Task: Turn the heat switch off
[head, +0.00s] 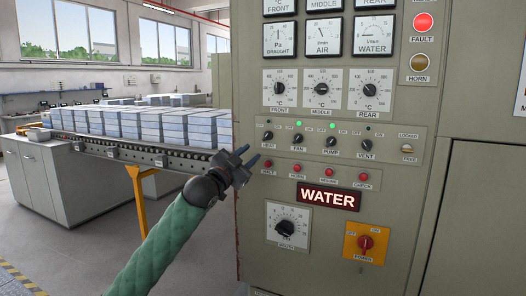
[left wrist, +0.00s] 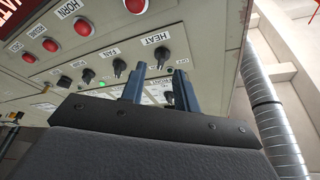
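The heat switch (head: 267,136) is a small black knob at the left end of the switch row on the grey panel. The lamp above it looks dark; its exact pointing is too small to tell. In the left wrist view the heat knob (left wrist: 161,55) shows beyond the fingertips, under its HEAT label. My left gripper (head: 249,156) is just left of and below the knob, in front of the cabinet's left edge. In the left wrist view its two fingers (left wrist: 160,80) are apart with nothing between them. My right gripper is in neither view.
The fan (head: 299,136), pump (head: 331,141) and vent (head: 366,145) knobs stand right of heat; green lamps glow over fan and pump. Red buttons (head: 297,169) lie just below. A conveyor (head: 140,152) with stacked blocks is left of the cabinet.

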